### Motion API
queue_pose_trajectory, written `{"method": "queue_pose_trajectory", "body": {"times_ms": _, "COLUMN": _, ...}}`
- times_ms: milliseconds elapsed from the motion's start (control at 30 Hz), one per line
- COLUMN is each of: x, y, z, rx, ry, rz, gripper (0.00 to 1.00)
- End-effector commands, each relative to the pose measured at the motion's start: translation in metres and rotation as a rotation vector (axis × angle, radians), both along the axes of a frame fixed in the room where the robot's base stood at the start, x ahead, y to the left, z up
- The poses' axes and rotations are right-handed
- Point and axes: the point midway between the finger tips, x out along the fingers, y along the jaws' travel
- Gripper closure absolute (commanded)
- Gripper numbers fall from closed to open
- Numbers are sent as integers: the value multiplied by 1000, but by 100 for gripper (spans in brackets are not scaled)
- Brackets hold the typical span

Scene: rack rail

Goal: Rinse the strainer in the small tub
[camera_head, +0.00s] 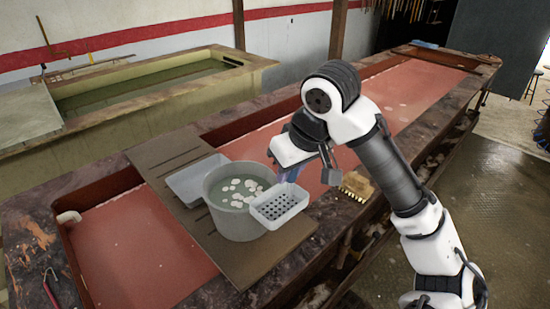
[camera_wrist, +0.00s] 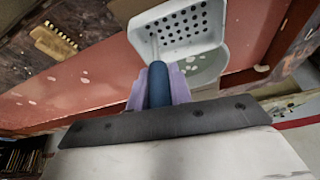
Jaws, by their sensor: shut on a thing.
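The strainer (camera_head: 280,206) is a white, square basket with a perforated floor. My gripper (camera_head: 283,174) is shut on its blue handle (camera_wrist: 159,88). In the head view the basket is at the right rim of the small tub (camera_head: 236,222), a round grey tub with water and several white discs floating in it. I cannot tell whether the basket touches the rim. In the wrist view the perforated basket (camera_wrist: 180,27) is ahead of the fingers, with part of the tub behind it. The fingertips are partly hidden in the head view.
The tub stands on a brown board (camera_head: 262,258) laid across a long red trough (camera_head: 140,250). A pale tray (camera_head: 186,178) lies left of the tub. A brush (camera_head: 354,186) lies on the trough's edge at right. A large water tank (camera_head: 150,92) is behind.

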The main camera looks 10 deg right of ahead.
Motion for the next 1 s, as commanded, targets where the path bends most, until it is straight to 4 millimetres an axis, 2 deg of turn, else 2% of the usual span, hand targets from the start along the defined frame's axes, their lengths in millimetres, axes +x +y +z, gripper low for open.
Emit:
{"method": "queue_pose_trajectory", "body": {"times_ms": 800, "x": -100, "y": -73, "z": 0, "rx": 0, "ry": -1, "rz": -4, "gripper": 100}}
{"method": "queue_pose_trajectory", "body": {"times_ms": 1000, "x": -112, "y": -81, "z": 0, "rx": 0, "ry": 0, "rz": 1, "gripper": 100}}
